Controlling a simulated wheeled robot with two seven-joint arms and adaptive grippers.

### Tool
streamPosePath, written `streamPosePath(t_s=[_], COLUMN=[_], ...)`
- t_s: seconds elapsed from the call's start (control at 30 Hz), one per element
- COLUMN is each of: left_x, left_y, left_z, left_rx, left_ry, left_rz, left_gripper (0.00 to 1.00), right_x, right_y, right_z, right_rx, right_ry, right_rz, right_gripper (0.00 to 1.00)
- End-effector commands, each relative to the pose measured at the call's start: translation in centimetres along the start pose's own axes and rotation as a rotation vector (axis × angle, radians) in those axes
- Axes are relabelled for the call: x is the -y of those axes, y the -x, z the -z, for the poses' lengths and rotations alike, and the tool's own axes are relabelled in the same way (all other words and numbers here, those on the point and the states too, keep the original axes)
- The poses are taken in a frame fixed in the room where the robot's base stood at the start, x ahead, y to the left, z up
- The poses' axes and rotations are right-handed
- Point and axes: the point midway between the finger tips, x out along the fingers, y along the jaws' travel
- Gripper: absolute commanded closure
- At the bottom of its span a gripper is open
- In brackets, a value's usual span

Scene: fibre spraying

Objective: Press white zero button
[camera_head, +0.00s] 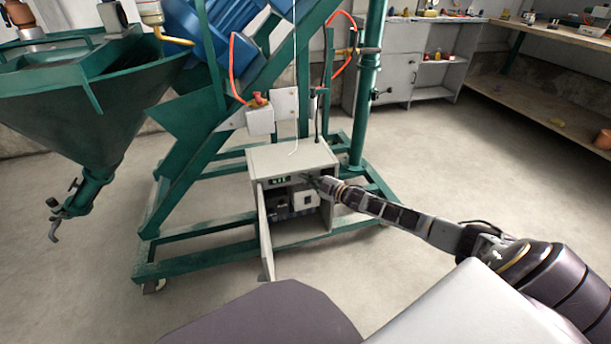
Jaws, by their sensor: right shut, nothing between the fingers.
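A grey control box (290,157) stands low on the green machine frame, with its door (266,235) swung open toward me. A small green-lit display (279,181) shows on its front panel. The white zero button is too small to make out, and the tip of my right arm covers part of the panel. My right gripper (315,182) reaches in from the right and is shut and empty, its tip at the upper right of the box front. I cannot tell whether it touches the panel. My left gripper is not in view.
A green hopper (85,105) hangs at the left. The frame's green rails (200,235) run around the box near the floor. A grey cabinet (405,62) and a wooden workbench (560,38) stand at the back right. The floor (470,160) on the right is mostly clear.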

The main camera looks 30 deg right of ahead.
Motion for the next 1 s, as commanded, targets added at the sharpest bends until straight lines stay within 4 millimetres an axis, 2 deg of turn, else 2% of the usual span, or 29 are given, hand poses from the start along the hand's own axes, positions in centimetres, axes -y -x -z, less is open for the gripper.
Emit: streamPosePath(t_s=[0.03,0.7,1.0], left_x=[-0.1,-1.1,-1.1], left_y=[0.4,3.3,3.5], left_z=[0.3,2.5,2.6], left_rx=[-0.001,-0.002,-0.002], left_ry=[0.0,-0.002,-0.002], left_rz=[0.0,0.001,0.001], left_gripper=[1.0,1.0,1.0], right_x=[0.3,2.0,2.4], right_y=[0.0,3.4,3.8], right_z=[0.8,1.9,1.9], right_rx=[-0.01,0.002,0.003], right_ry=[-0.004,0.003,0.005], right_rz=[0.002,0.007,0.007], right_gripper=[1.0,1.0,1.0])
